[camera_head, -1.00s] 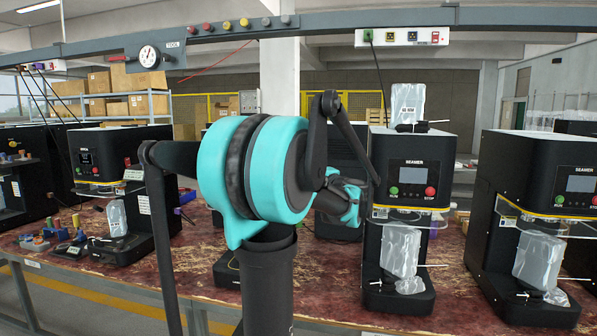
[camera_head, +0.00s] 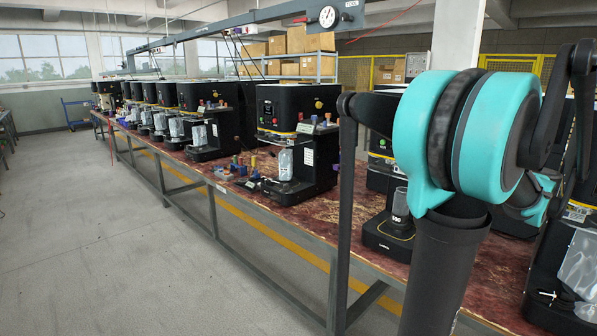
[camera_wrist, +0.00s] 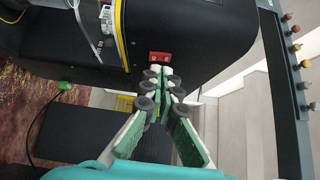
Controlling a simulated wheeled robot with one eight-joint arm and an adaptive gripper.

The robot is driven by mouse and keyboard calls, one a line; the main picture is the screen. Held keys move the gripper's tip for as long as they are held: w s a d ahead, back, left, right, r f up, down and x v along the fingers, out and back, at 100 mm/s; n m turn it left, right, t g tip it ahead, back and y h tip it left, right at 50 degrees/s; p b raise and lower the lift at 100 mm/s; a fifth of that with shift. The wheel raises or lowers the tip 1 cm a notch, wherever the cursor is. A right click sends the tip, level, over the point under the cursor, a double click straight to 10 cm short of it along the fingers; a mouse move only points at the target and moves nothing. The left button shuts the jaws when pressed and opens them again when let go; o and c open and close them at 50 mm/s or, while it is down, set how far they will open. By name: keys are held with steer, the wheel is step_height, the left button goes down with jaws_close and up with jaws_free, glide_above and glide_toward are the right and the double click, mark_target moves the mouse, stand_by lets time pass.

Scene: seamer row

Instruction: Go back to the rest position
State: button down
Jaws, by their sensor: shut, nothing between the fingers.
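My gripper (camera_wrist: 160,84) shows in the wrist view. Its green and white fingers with dark rollers come together at the tips, and nothing is held between them.
A long worn red table (camera_head: 327,210) carries a row of black machines (camera_head: 290,107). Small coloured parts (camera_head: 238,168) lie near its front edge. An overhead grey rail (camera_head: 220,26) with a dial gauge (camera_head: 327,17) runs above. The floor (camera_head: 110,240) at left is clear.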

steer(key=s+a+f+n+g+y, duration=0.15)
steer(key=a+f+n+g, duration=0.3)
steer(key=a+f, duration=0.75)
steer(key=a+f+n+g+y, duration=0.4)
steer(key=a+f, duration=0.5)
steer(key=a, duration=0.7)
steer(key=s+a+f+n+g+h, duration=0.2)
steer(key=s+a+f+n, duration=0.2)
steer(key=s+f, duration=0.5)
steer(key=s+a+f+n+g+h, duration=0.3)
steer(key=s+a+f+n, duration=0.2)
steer(key=s+f, duration=0.3)
steer(key=shift+s+a+f+n, duration=0.15)
steer(key=shift+s+f+n, duration=0.25)
steer(key=shift+s, duration=0.3)
